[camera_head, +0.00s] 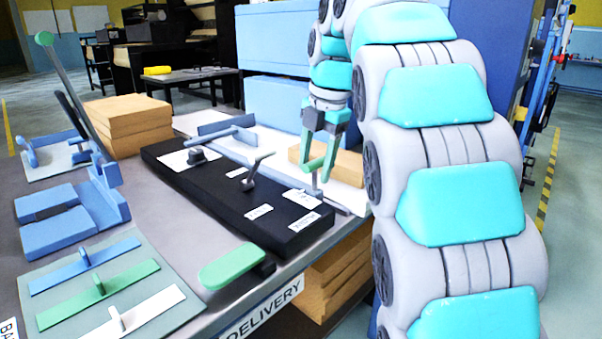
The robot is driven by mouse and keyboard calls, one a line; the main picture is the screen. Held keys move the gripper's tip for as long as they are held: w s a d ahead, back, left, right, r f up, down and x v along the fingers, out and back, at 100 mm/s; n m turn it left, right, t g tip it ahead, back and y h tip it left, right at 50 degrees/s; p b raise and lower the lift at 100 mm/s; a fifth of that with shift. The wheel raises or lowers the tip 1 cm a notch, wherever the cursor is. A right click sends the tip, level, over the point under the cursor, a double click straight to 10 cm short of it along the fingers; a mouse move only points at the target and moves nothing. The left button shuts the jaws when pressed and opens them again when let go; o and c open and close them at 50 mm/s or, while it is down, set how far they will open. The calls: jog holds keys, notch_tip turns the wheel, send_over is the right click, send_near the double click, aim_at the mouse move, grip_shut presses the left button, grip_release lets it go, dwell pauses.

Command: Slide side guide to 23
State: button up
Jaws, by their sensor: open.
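My gripper (318,172) hangs with its green fingers pointing down and apart, over the right end of the black console (225,185). A thin grey upright post (315,184) stands between or just behind the fingertips; I cannot tell whether they touch it. The post rises near a white label plate (303,198) whose markings are too small to read. A blue guide-like bar (213,129) lies across the white bed (262,140) behind the console. I cannot tell for sure which part is the side guide, and the number 23 is not legible.
A grey lever (249,183) and a dark knob (196,155) stand on the console. A cardboard block (345,163) lies behind my gripper. Front left are a green-handled part (231,266), a board with coloured bars (100,280) and blue fixtures (60,220). Cardboard stacks (128,125) stand behind.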

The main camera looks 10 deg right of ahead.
jog(key=shift+f, duration=0.3)
jog(key=shift+w, duration=0.1)
jog(key=shift+c, duration=0.4)
grip_shut()
dwell(0.8)
